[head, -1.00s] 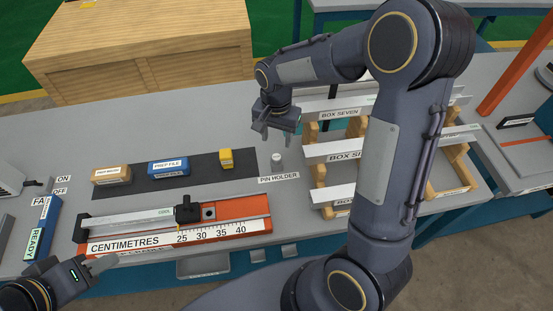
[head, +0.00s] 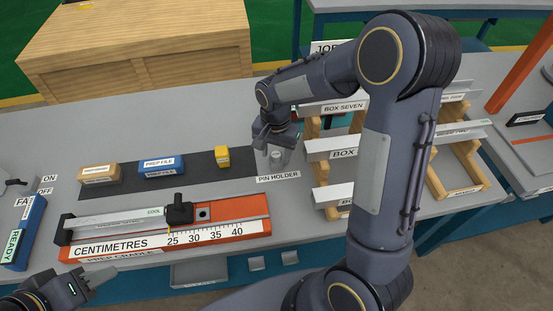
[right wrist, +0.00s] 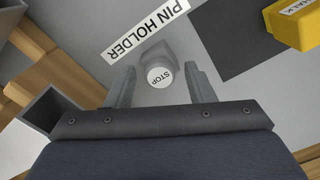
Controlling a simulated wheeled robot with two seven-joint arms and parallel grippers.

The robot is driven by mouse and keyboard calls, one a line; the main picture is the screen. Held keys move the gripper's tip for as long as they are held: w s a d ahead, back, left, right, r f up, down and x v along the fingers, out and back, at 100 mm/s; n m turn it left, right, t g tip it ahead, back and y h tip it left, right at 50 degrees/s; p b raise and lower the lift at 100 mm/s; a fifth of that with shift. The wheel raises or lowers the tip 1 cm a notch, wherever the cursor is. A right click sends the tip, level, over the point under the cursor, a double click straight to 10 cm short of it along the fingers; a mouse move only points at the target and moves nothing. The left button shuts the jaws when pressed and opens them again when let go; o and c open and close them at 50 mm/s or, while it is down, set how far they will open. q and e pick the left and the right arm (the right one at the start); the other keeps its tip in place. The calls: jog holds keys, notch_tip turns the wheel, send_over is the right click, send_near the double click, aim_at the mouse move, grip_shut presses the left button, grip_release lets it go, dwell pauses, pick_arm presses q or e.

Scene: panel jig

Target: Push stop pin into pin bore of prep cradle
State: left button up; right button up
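The stop pin (right wrist: 159,77) stands upright in its grey holder, its round top marked STOP. It also shows in the head view (head: 277,157), partly hidden by my right gripper (head: 273,153). In the right wrist view that gripper (right wrist: 160,72) is open, one finger on each side of the pin, with gaps showing. The orange prep cradle (head: 252,206) lies in front, with a centimetre scale. Its dark pin bore (head: 203,214) shows just right of a black clamp (head: 179,209) on the grey bar (head: 120,222). My left gripper (head: 92,280) is low at left, away from these; its opening is unclear.
A PIN HOLDER label (head: 278,177) lies before the holder. A yellow block (head: 222,156), a blue prep file (head: 161,166) and a tan block (head: 99,174) sit on a dark mat (head: 197,179). Wooden racks with grey profiles (head: 330,148) stand close to the right.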

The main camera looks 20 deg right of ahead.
aim_at(276, 154)
jog(key=c, duration=1)
grip_shut()
jog(key=shift+r+p, duration=0.55)
jog(key=shift+r, duration=0.15)
jog(key=shift+r+p, duration=1.35)
jog(key=shift+r, duration=0.4)
